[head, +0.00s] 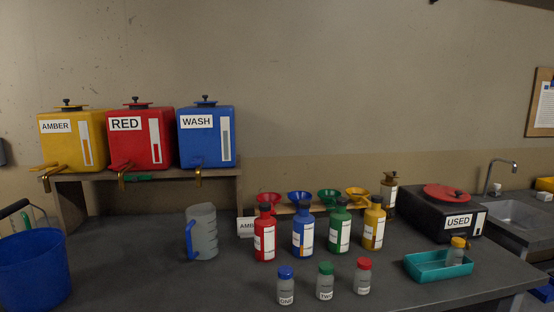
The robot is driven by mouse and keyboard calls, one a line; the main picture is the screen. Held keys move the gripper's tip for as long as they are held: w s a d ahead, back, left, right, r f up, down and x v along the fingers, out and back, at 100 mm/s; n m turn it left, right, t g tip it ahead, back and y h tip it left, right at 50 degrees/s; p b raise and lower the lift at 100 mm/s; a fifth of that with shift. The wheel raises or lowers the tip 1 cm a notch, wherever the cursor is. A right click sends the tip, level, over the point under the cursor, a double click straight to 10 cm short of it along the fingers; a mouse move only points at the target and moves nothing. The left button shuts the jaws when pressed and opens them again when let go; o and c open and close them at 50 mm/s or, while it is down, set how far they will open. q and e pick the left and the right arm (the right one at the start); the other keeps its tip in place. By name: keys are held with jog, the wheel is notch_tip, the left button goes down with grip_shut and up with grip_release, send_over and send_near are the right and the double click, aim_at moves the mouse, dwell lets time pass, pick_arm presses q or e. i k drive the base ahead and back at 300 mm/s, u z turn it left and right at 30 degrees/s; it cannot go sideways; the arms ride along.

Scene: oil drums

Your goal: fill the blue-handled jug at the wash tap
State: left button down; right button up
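The blue-handled jug (204,232) is a clear measuring jug standing upright on the dark bench, left of the coloured bottles. Its blue handle points left. I cannot tell any liquid in it. The wash drum (208,150) is blue, labelled WASH, on a raised shelf at the right of three drums. Its brass tap (198,176) hangs over the shelf's front edge, behind and above the jug. The jug stands on the bench in front of the shelf. Neither of my grippers is in view.
Amber (86,155) and red (155,152) drums share the shelf (222,172). A blue bucket (34,270) is at the left. Red, blue, green and yellow bottles stand right of the jug, with small jars in front. A teal tray (424,268) and USED box (425,215) are right.

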aim_at(196, 160)
jog(key=z, duration=0.3)
jog(key=i, duration=0.95)
jog(key=u, duration=0.15)
